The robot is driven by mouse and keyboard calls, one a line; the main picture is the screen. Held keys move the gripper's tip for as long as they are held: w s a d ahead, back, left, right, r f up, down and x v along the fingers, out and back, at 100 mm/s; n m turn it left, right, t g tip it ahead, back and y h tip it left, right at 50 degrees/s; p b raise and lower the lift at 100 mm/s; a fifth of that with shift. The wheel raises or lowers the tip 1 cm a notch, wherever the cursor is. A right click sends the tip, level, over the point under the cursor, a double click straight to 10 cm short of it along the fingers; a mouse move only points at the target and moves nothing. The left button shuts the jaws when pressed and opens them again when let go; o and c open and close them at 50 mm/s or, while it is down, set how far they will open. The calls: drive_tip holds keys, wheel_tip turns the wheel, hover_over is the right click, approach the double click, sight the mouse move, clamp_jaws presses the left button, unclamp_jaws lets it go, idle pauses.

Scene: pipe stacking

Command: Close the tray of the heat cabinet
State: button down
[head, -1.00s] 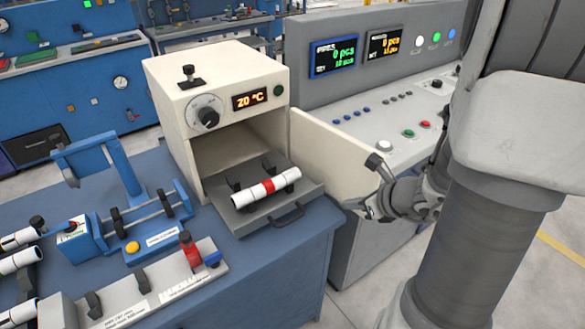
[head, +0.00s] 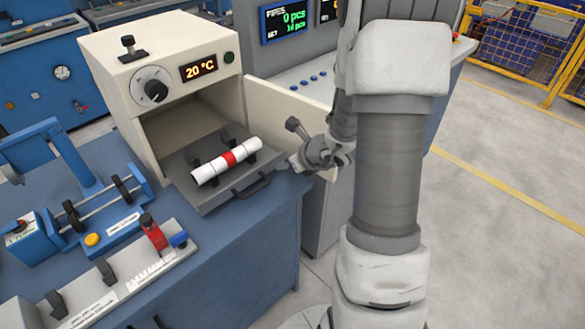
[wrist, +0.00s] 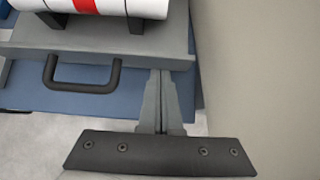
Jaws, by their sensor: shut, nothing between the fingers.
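The heat cabinet (head: 119,78) is a cream box with a dial and a display reading 20 °C. Its door (head: 283,105) stands open to the right. The grey tray (head: 206,205) is pulled out of the opening and carries a white pipe with a red band (head: 208,170) on dark holders. The tray has a dark handle (head: 252,187) at its front, also plain in the wrist view (wrist: 82,88). My gripper (head: 292,165) is at the tray's front right corner, right of the handle. In the wrist view my fingers (wrist: 161,80) are shut and empty, with tips close to the tray's front edge; contact is unclear.
The open door's pale panel (wrist: 262,70) is close on the right of my gripper. Left of the cabinet are a blue fixture (head: 75,195) and a grey stand with red and blue parts (head: 120,270). A control console (head: 300,62) stands behind the door.

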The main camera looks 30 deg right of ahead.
sight(231, 131)
drive_tip(key=shift+w, duration=0.15)
drive_tip(key=w+a, duration=0.2)
drive_tip(key=w, duration=0.4)
drive_tip(key=w+a+p, duration=0.1)
drive_tip(key=w+a, duration=0.1)
drive_tip(key=w, duration=0.5)
drive_tip(key=w+a+p, duration=0.1)
drive_tip(key=w+a, duration=0.1)
drive_tip(key=w, duration=0.5)
drive_tip(key=shift+w+a, duration=0.2)
drive_tip(key=shift+a, duration=0.2)
drive_tip(key=shift+s+d, duration=0.1)
